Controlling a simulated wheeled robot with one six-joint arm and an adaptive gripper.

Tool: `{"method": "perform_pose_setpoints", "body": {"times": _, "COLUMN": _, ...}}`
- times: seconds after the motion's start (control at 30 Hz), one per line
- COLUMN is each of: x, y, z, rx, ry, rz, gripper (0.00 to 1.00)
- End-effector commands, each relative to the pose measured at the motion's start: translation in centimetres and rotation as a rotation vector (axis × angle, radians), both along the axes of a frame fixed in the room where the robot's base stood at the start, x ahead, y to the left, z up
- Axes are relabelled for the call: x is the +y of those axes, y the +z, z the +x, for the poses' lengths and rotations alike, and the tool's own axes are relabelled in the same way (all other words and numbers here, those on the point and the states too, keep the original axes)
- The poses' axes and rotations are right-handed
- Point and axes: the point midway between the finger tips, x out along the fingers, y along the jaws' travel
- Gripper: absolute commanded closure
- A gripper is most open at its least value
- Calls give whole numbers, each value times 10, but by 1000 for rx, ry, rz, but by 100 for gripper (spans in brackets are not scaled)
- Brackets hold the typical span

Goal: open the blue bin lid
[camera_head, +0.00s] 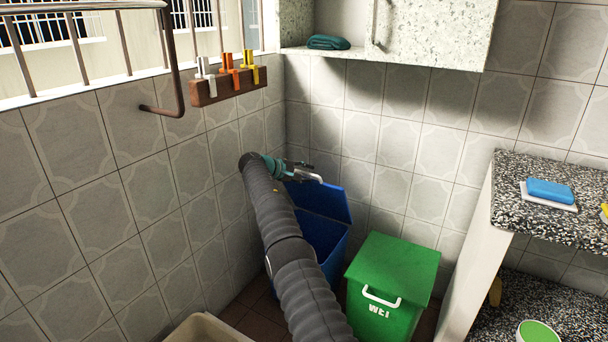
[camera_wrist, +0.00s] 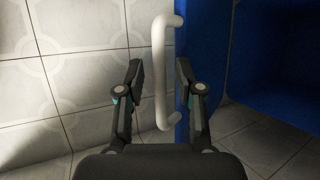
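The blue bin (camera_head: 321,236) stands in the corner, and its blue lid (camera_head: 328,203) is raised, tilted up on the right of my gripper (camera_head: 298,169). The bin's dark inside shows below the lid. In the wrist view the lid (camera_wrist: 200,32) is seen nearly edge-on, with its white handle (camera_wrist: 159,50) upright beside it. My gripper (camera_wrist: 160,80) is open, with one finger on each side of the handle and a gap at both sides. Whether either finger touches the handle is not clear. My arm hides part of the bin's left side.
A green bin (camera_head: 392,285) with a closed lid stands just right of the blue bin. A tiled wall is close on the left and behind. A speckled shelf (camera_head: 515,205) with a blue sponge (camera_head: 550,191) stands at the right. A pale container (camera_head: 207,330) is in front.

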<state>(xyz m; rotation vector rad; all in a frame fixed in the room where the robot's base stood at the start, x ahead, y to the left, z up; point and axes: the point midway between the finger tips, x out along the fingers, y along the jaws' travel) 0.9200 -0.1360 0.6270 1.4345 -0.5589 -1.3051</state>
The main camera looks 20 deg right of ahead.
Motion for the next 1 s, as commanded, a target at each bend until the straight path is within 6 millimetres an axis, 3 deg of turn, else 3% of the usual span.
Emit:
{"method": "perform_pose_setpoints", "body": {"times": 0.17, "x": 3, "y": 0, "z": -1, "rx": 4, "ry": -1, "rz": 0, "gripper": 63}}
{"method": "perform_pose_setpoints", "body": {"times": 0.43, "x": 25, "y": 10, "z": -8, "rx": 4, "ry": 2, "rz": 0, "gripper": 63}}
{"method": "perform_pose_setpoints", "body": {"times": 0.73, "x": 80, "y": 36, "z": -25, "rx": 0, "ry": 5, "rz": 0, "gripper": 63}}
{"method": "perform_pose_setpoints", "body": {"times": 1.0, "x": 104, "y": 48, "z": -34, "rx": -1, "ry": 4, "rz": 0, "gripper": 63}}
